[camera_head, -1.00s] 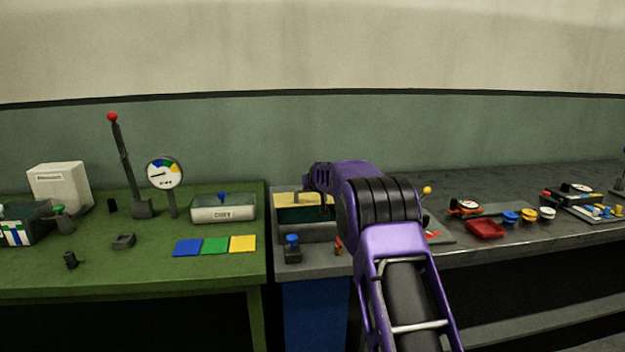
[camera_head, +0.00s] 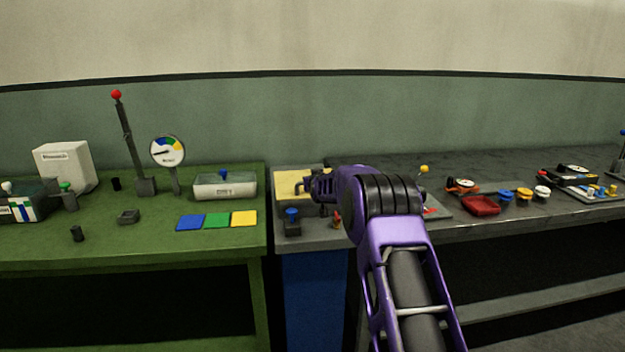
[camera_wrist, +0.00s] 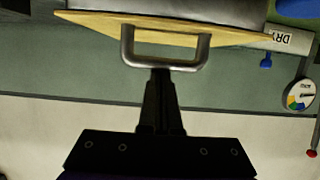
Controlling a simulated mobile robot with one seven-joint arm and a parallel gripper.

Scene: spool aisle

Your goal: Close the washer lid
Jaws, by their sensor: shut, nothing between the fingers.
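The washer's yellow lid (camera_head: 293,183) shows in the head view as a broad yellow panel at the left end of the grey bench. In the wrist view, which is upside down, the yellow lid (camera_wrist: 95,22) is seen near edge-on over a grey body, with a metal handle (camera_wrist: 165,65) on it. My gripper (camera_wrist: 160,75) is shut and empty, its tips at the handle's bar; I cannot tell if they touch. In the head view my gripper (camera_head: 305,187) covers the lid's right part. Whether the lid is fully down is hidden.
A blue-knobbed fixture (camera_head: 292,220) stands in front of the lid. On the green bench to the left are a DRY box (camera_head: 225,187), a gauge (camera_head: 168,152) and a red-topped lever (camera_head: 128,145). A red tray (camera_head: 481,205) lies to the right.

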